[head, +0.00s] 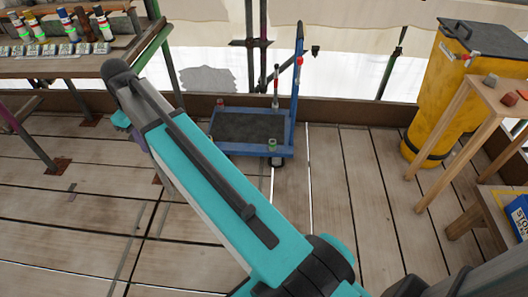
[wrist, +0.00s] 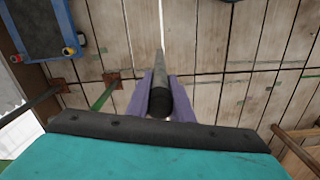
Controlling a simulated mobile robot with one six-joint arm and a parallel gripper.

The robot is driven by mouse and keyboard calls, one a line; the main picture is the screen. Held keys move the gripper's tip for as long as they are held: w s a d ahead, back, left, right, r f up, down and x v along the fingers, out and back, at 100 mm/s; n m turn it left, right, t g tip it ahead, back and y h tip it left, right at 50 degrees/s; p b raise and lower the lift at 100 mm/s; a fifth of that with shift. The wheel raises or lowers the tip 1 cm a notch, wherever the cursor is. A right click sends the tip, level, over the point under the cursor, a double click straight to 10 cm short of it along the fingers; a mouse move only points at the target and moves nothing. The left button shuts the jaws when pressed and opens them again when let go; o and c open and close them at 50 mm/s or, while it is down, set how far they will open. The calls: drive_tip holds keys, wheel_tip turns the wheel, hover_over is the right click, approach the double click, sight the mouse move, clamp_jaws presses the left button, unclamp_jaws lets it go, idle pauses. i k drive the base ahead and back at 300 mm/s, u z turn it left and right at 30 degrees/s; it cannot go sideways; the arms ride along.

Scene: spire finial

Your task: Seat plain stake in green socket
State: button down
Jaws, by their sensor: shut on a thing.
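My gripper (wrist: 160,78) has purple fingers shut on a plain dark grey stake (wrist: 161,99) in the wrist view. The stake points away from the wrist camera, over the floor boards; no coloured band shows on it. In the head view the stake is hidden behind my teal arm, and only a purple bit of my gripper (head: 121,118) shows at the arm's left edge. My gripper is left of the trolley in the head view, apart from the socket.
A banded stake (head: 276,88) stands on the trolley near its blue post (head: 297,75). A bench (head: 60,68) at left holds several banded stakes. A yellow bin (head: 440,95) and wooden stools stand at right. The floor before the trolley is bare, apart from my arm.

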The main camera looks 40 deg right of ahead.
sight(256, 131)
drive_tip(key=u, duration=0.1)
drive_tip(key=i, duration=1.5)
drive_tip(key=u, duration=0.05)
